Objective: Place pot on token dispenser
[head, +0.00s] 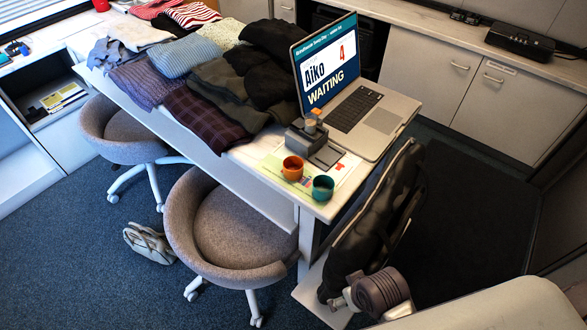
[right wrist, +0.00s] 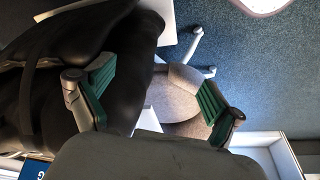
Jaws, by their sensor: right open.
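Two small cup-like pots stand on the near end of the white table: an orange one (head: 293,168) and a teal one (head: 323,188). The views do not show which one the task means. A grey boxy device (head: 307,140), apparently the token dispenser, stands just behind them, with small tan and bluish pieces on top. Neither pot is on it. In the right wrist view my right gripper (right wrist: 150,100) is open, its green-padded fingers spread wide, with a black bag (right wrist: 125,80) behind and beside the left finger. It is away from the pots. My left gripper is not in view.
An open laptop (head: 365,108) stands beside the dispenser. Folded clothes (head: 205,95) cover much of the table. The black bag (head: 372,225) leans upright by the table's near end. Two round chairs (head: 235,225) stand at its left side. Dark floor at right is clear.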

